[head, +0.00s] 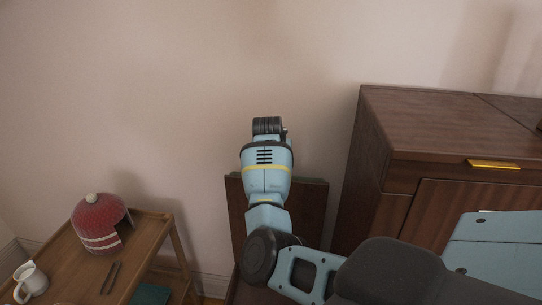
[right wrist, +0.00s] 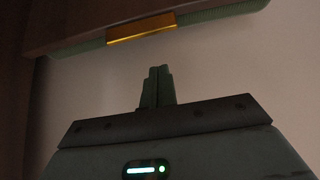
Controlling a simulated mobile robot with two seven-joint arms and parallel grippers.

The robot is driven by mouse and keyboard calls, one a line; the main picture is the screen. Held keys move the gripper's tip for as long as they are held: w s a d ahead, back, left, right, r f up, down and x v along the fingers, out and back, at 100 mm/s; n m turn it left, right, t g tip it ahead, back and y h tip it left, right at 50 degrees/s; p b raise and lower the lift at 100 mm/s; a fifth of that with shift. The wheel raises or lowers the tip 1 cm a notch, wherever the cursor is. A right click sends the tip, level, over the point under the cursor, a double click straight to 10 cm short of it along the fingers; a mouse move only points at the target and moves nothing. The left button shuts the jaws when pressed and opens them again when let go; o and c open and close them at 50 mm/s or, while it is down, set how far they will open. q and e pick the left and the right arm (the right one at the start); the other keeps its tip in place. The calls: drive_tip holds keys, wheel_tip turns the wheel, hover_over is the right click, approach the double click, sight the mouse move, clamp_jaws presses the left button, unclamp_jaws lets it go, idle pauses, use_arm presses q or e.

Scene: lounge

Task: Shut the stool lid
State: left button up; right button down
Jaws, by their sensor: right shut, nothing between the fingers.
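The stool lid (head: 310,208) is a dark brown panel standing raised in front of the wall in the head view. Part of the dark stool body (head: 250,294) shows below it, mostly behind my right arm. My right arm reaches across the lid and covers its middle; the gripper itself is hidden in the head view. In the right wrist view my right gripper (right wrist: 158,72) has its fingers shut together and empty. Ahead of the fingertips is a brown edge with green lining and a gold tab (right wrist: 141,29), apparently the lid's; a gap shows between. My left gripper is out of view.
A dark wooden cabinet (head: 440,120) with a gold handle stands close to the lid's right. At the left, a wooden trolley (head: 75,268) holds a red domed object (head: 100,222) and a white jug (head: 30,281). The wall is close behind.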

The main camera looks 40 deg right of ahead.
drive_tip(key=x, duration=0.4)
drive_tip(key=shift+s+b, duration=0.1)
drive_tip(key=shift+b, duration=0.2)
drive_tip(key=shift+s+a+r+p, duration=0.25)
drive_tip(key=shift+s+a+p, duration=0.4)
drive_tip(key=shift+a, duration=0.35)
drive_tip(key=shift+s+a, duration=0.45)
drive_tip(key=shift+a, duration=0.05)
drive_tip(key=shift+s+a+f, duration=0.1)
drive_tip(key=shift+f, duration=0.05)
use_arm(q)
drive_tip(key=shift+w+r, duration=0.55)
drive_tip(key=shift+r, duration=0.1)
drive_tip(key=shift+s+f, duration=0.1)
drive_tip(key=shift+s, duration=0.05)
use_arm(e)
drive_tip(key=shift+f, duration=0.1)
